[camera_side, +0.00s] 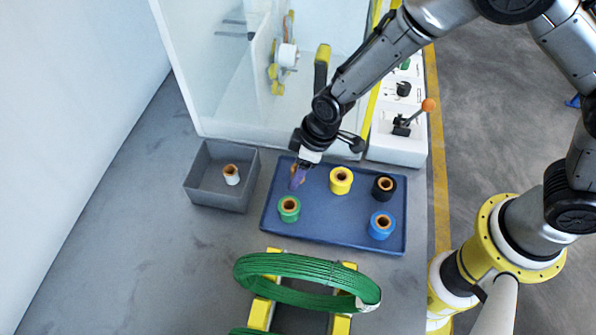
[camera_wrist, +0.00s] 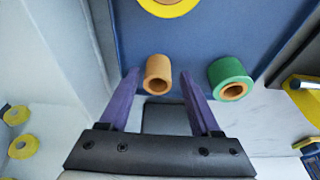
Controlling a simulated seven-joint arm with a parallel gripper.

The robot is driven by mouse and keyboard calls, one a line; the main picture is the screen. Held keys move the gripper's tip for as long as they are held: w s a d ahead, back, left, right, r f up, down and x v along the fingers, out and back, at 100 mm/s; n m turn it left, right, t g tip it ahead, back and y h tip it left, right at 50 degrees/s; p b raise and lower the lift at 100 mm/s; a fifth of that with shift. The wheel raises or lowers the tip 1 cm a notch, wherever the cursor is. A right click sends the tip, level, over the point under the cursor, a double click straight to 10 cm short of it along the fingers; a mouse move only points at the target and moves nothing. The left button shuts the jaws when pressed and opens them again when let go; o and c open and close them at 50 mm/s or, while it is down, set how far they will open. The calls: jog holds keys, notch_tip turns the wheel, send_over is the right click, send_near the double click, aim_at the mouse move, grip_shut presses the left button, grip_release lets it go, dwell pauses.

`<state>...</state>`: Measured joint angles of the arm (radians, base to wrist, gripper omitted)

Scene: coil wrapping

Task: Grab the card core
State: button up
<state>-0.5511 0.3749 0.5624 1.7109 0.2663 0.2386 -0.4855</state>
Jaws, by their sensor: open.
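The card core (camera_wrist: 152,68), a short bare tan-brown tube, shows in the wrist view between and slightly beyond my fingertips. My gripper (camera_wrist: 158,78) is open, with one purple finger on each side of the core and a visible gap to it on both sides. In the side view my gripper (camera_side: 297,180) points down over the upper left part of the blue tray (camera_side: 331,232). The core is mostly hidden behind the fingers there. I cannot tell the exact height of the fingertips relative to it.
A green roll (camera_side: 289,209) stands close by in the tray. Yellow (camera_side: 341,181), black (camera_side: 384,188) and blue (camera_side: 382,226) rolls are further right. A grey bin (camera_side: 206,196) with a white roll (camera_side: 231,175) is left. A green coil (camera_side: 300,268) lies in front.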

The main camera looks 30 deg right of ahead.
grip_shut()
dwell(0.3)
